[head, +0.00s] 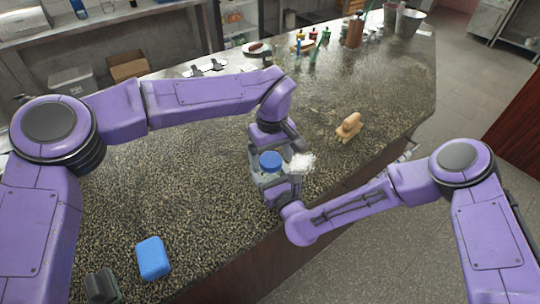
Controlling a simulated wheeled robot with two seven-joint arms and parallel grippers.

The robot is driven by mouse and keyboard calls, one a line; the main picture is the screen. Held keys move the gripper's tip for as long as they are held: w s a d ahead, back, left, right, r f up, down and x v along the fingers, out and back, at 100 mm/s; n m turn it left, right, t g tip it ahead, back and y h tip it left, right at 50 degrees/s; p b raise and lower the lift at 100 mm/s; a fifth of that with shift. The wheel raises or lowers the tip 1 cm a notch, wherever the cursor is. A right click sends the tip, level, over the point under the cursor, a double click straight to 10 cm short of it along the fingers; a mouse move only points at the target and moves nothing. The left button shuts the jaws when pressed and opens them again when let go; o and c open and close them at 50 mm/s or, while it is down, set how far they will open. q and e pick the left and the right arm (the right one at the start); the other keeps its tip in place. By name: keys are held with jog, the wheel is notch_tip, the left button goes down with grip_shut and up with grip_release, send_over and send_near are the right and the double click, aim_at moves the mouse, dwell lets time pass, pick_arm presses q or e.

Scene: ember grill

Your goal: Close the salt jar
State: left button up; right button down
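A small jar with a round blue lid (270,160) is at the middle of the head view, near the counter's front edge. The lid appears on top of the jar or just over it; I cannot tell whether it is seated. My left gripper (276,142) is just behind the lid, pointing down, and its fingertips are partly hidden. My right gripper (277,186) is low at the jar's front side and covers much of its body. Whether either gripper is shut on the jar or lid does not show. White salt (303,162) shows just right of the lid.
The dark speckled counter (190,190) is mostly clear. A tan wooden-looking object (349,126) lies to the right of the jar. A blue block (153,258) lies at the front left. Bottles, a plate and metal buckets (408,22) stand at the far end.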

pick_arm(q)
notch_tip(320, 180, up, 4)
jog(key=shift+w+a+f, duration=0.1)
jog(key=shift+w, duration=0.05)
jog(key=shift+r, duration=0.35)
pick_arm(e)
jog(key=shift+s, duration=0.1)
pick_arm(q)
jog(key=shift+c, duration=0.4)
